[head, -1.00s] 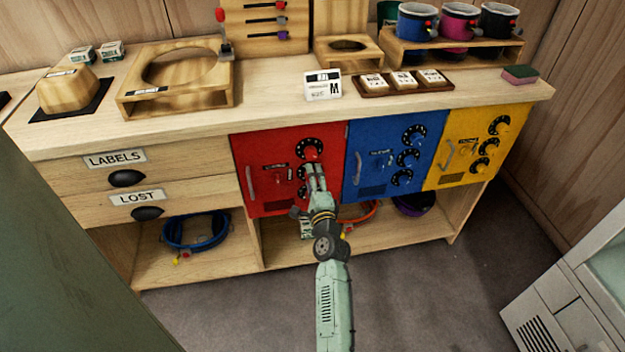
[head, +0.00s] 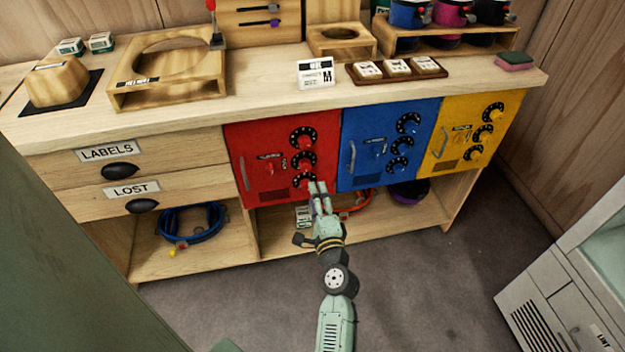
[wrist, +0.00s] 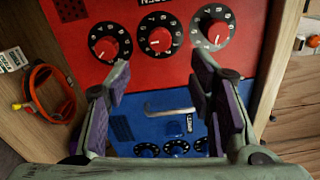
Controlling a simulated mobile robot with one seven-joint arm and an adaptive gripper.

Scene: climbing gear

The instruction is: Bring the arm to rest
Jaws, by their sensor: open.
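My gripper (head: 319,190) is open and empty in front of the lower edge of the red locker door (head: 262,150). In the wrist view the two fingers of my gripper (wrist: 160,80) stand wide apart with nothing between them. The red door (wrist: 95,75) with its three dials fills the top of that view, and the blue door (wrist: 165,130) with its handle shows between the fingers. My gripper looks apart from the doors.
The shelf under the doors holds a blue strap coil (head: 190,236), an orange one (head: 357,207) and a purple thing (head: 410,191). A white appliance (head: 560,310) stands at right, a green surface (head: 60,250) at left.

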